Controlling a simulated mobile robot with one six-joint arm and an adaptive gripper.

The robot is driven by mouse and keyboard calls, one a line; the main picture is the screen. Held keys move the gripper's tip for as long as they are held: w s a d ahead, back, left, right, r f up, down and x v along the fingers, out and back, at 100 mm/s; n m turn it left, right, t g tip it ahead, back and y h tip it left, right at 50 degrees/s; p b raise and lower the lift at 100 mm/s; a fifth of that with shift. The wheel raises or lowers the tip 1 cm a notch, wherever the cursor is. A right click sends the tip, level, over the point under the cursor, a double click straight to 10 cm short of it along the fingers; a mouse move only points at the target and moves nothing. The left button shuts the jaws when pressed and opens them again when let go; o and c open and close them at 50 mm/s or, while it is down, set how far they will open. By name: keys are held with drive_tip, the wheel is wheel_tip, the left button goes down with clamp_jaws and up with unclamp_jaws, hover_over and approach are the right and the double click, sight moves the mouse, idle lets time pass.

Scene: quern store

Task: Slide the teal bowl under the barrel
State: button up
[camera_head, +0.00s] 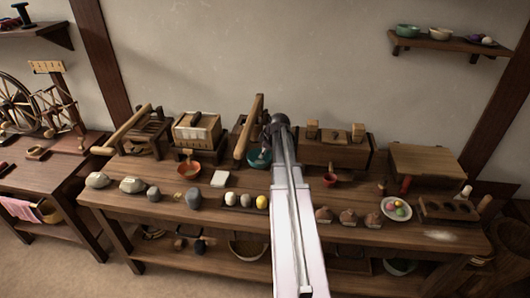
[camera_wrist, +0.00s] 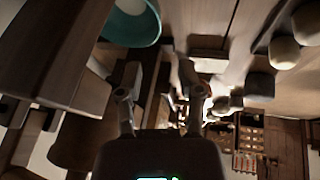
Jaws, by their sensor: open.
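The teal bowl (camera_head: 257,160) stands on the wooden workbench (camera_head: 180,212), in front of a wooden frame with a slanted lever (camera_head: 250,128); my arm hides its right side. In the wrist view part of the teal bowl (camera_wrist: 133,28) shows at the top, beyond the left finger and apart from it. My gripper (camera_wrist: 160,82) is open, with nothing between its fingers. In the head view its end (camera_head: 270,135) is dark, partly hidden by my arm and close to the bowl. I cannot clearly make out which wooden part is the barrel.
Several stones and a yellow lump (camera_head: 262,202) line the front. A red cup (camera_head: 330,180) and a wooden chest (camera_head: 335,150) are to the right. Bare bench lies between these rows.

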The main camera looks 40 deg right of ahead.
sight(255, 165)
drive_tip(key=shift+b+x, duration=5.05)
drive_tip(key=shift+x, duration=0.9)
clamp_jaws()
